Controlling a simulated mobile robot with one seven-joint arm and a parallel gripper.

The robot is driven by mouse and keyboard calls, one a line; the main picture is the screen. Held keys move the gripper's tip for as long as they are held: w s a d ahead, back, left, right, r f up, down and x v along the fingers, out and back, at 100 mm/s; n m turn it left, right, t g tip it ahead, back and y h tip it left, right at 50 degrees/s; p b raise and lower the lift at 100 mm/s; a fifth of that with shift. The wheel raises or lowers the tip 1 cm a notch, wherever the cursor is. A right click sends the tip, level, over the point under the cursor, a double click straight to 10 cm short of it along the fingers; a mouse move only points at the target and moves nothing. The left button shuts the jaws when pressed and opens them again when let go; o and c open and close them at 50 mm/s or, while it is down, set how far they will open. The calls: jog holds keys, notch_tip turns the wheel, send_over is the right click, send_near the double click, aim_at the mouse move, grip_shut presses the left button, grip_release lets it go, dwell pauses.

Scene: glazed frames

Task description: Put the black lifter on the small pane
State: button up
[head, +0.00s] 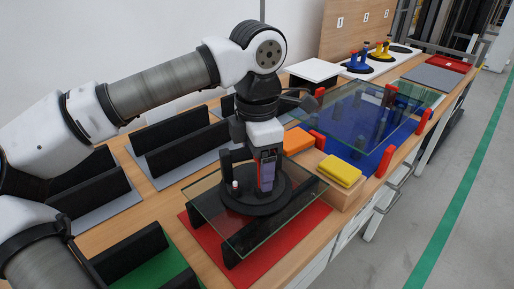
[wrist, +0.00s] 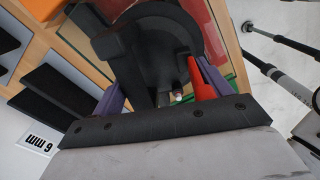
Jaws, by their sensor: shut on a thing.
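The black lifter (head: 240,202), a round black disc with an upright handle, is at the middle of the small pane (head: 208,207). Its disc looks flat on the glass, though I cannot tell whether a thin gap remains. My gripper (head: 267,172) points down from above, shut on the lifter's handle. In the wrist view the black lifter (wrist: 125,45) is between the purple fingers of my gripper (wrist: 160,92). The small pane rests on black supports above a red mat (head: 292,240). My gripper hides part of the handle.
A large pane (head: 365,108) lies over a blue mat on the right, with red blocks around it. A yellow pad (head: 340,170) and an orange pad (head: 296,140) are close by. Blue (head: 356,66) and yellow (head: 380,54) lifters stand behind. Black racks (head: 95,187) fill the left.

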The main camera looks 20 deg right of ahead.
jog(key=shift+r, duration=0.1)
jog(key=o, duration=1.9)
notch_tip(320, 180, up, 12)
jog(key=shift+b, duration=0.35)
